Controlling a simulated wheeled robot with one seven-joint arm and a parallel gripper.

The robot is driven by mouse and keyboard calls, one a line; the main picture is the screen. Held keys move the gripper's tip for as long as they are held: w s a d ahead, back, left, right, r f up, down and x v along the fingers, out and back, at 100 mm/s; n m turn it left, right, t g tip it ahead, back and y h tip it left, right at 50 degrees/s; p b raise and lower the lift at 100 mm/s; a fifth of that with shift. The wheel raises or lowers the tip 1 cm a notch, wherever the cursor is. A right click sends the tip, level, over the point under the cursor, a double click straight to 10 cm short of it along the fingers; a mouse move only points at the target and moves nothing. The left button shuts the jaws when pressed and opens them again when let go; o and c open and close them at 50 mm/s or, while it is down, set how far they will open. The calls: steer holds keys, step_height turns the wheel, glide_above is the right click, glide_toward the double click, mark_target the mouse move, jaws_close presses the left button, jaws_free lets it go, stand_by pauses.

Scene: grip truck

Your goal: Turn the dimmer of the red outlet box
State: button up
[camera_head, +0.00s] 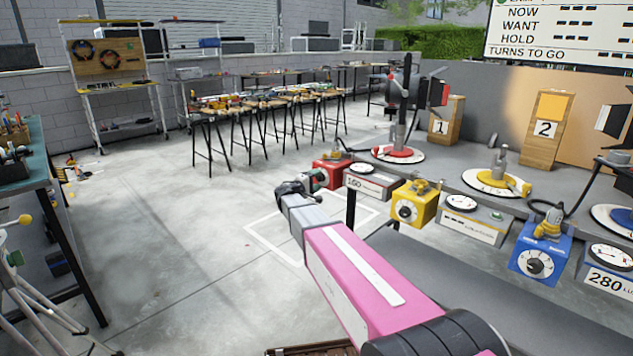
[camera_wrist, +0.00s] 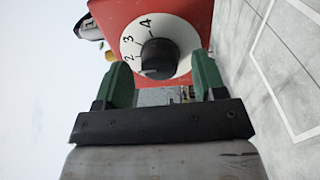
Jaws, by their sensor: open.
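The red outlet box (camera_head: 331,172) stands at the left end of the grey bench in the head view, partly hidden by my gripper (camera_head: 312,183). In the wrist view the red box (camera_wrist: 195,14) fills the top centre. Its black dimmer knob (camera_wrist: 160,58) sits on a white dial (camera_wrist: 184,34) with the numbers 2, 3 and 4 visible. My gripper (camera_wrist: 164,85) has two green fingers, spread apart and empty. The knob lies ahead of and between the fingertips in the picture. I cannot tell whether they touch it.
The yellow outlet box (camera_head: 413,204) and blue outlet box (camera_head: 541,262) stand further right along the bench. A meter box marked 160 (camera_head: 370,181) is beside the red one. A sign board (camera_head: 560,32) hangs at the back right. The floor (camera_head: 170,250) on the left is open.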

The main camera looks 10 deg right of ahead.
steer(key=v, duration=1)
steer(key=shift+s, duration=0.2)
